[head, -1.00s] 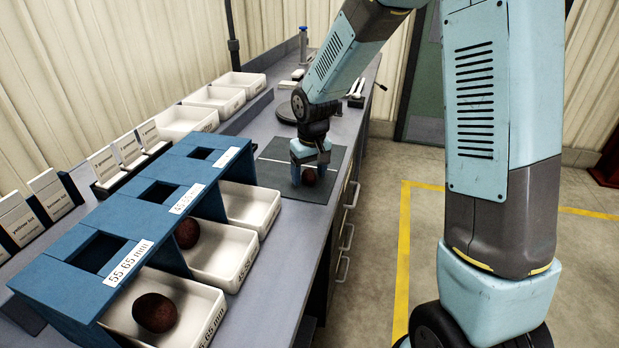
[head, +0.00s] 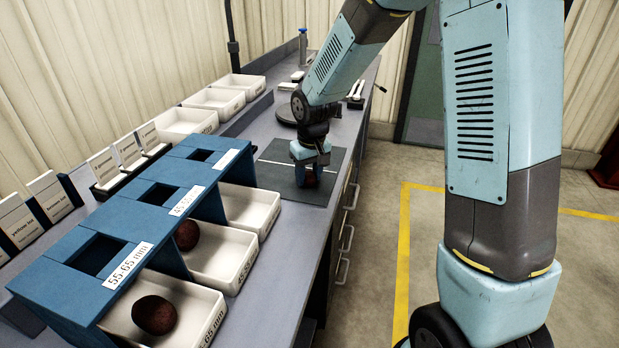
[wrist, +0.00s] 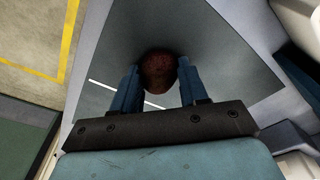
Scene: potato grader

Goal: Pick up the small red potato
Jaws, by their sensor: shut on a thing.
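The small red potato (wrist: 159,72) is between the two blue fingers of my gripper (wrist: 160,84) in the wrist view, with a finger on each side of it. In the head view my gripper (head: 307,178) points down over the dark grey mat (head: 275,180), shut on the potato. There the potato is mostly hidden by the fingers. It is at or just above the mat; I cannot tell whether it touches.
A blue sizing frame (head: 130,215) stands at the left over white trays. One dark red potato (head: 154,314) lies in the front tray and another (head: 187,235) in the middle tray. Empty white bins (head: 215,102) stand behind. Free mat surrounds my gripper.

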